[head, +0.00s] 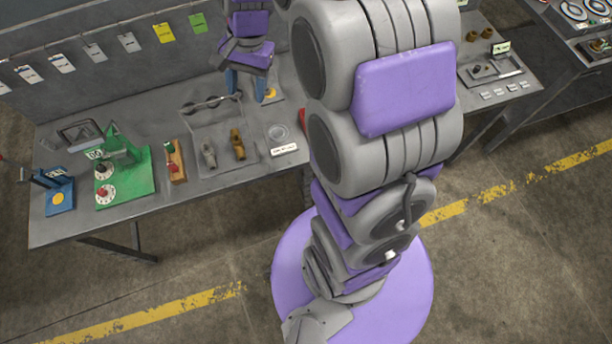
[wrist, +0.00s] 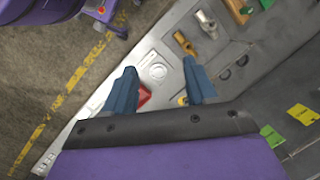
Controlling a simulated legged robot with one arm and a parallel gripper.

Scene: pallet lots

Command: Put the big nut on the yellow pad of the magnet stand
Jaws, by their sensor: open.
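A small blue stand (head: 59,199) with a round yellow pad (head: 57,198) and a dark upright arm stands at the left end of the bench; I take it for the magnet stand. The pad looks bare. My gripper (head: 246,97) is open and empty over the back middle of the bench, well right of the stand. In the wrist view its blue fingers (wrist: 160,70) are spread apart above the bench top. A small yellow patch (wrist: 182,100) shows beside the right finger. I cannot pick out the big nut with certainty; my arm hides part of the bench.
A green fixture (head: 125,178) with dials stands right of the blue stand, then a wooden block (head: 174,160) with red parts. Small brown parts (head: 472,36) stand at the far right. Tags hang along the back wall.

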